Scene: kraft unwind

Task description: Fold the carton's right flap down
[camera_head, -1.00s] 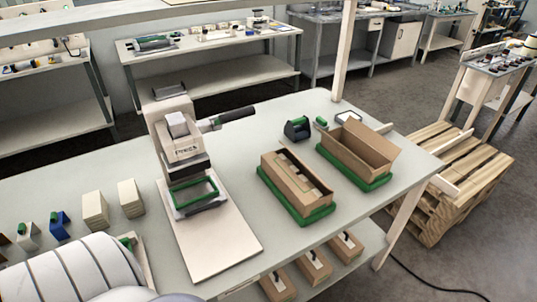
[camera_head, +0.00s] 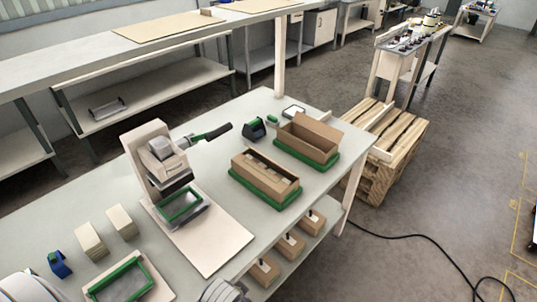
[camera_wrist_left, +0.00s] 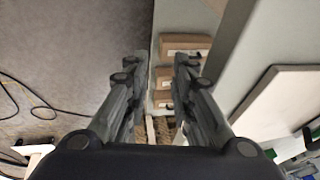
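Two brown cartons are on the table. The nearer carton (camera_head: 266,178) sits in a green tray (camera_head: 237,181); its top is partly open and pale pieces show inside. The farther carton (camera_head: 309,137) sits in another green tray, open and seemingly empty, with tall walls. I cannot tell clearly which edges are raised flaps. My left gripper (camera_wrist_left: 158,68) is open and empty in the left wrist view, its fingers apart above the table's front edge. A grey part of mine shows at the bottom of the head view, away from the cartons. My right gripper is not recognisable in view.
A press (camera_head: 158,165) with a dark handle stands on a pale board (camera_head: 212,243) left of the cartons. A dark green-trimmed tool (camera_head: 254,130) stands behind the cartons. Small boxes (camera_head: 290,243) are on the lower shelf. A pallet (camera_head: 381,160) stands right of the table.

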